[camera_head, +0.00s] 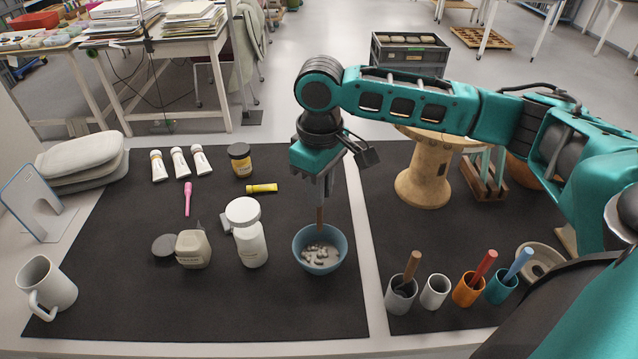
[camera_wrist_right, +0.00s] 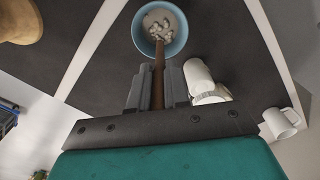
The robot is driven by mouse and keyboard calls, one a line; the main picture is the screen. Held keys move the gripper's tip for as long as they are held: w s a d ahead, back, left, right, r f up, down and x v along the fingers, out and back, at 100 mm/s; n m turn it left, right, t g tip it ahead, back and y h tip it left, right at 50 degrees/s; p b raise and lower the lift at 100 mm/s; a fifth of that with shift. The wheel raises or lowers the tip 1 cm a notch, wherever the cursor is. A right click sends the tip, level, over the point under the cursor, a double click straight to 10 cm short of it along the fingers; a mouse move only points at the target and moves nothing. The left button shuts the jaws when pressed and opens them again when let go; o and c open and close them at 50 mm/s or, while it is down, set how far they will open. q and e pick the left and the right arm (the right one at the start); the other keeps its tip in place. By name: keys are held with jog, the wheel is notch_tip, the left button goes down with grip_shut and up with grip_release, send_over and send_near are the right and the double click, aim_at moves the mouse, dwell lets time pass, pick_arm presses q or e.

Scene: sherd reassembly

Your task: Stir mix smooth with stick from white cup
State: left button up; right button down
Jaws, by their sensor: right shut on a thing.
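My right gripper (camera_head: 322,190) points down above the blue bowl (camera_head: 342,262) and is shut on a brown wooden stick (camera_head: 319,217). The stick reaches down into the bowl, where pale grey, lumpy mix (camera_head: 320,254) lies. The wrist view also shows the stick (camera_wrist_right: 158,62) between the fingers (camera_wrist_right: 160,92), with its far end at the bowl (camera_wrist_right: 179,45). The white cup (camera_head: 435,291) stands at the front right and looks empty. My left gripper is not in view.
A grey cup with a brown stick (camera_head: 400,294), an orange cup (camera_head: 467,291) and a teal cup (camera_head: 501,287) stand beside the white cup. A white jar (camera_head: 250,246) and a beige bottle (camera_head: 193,249) stand left of the bowl. A white mug (camera_head: 46,285) is far left.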

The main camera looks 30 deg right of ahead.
aim_at(321, 231)
notch_tip(321, 231, down, 2)
jog(key=shift+b, duration=0.9)
notch_tip(321, 231, down, 2)
jog(key=b, duration=0.3)
jog(key=shift+f, duration=3)
jog(key=shift+d, duration=0.1)
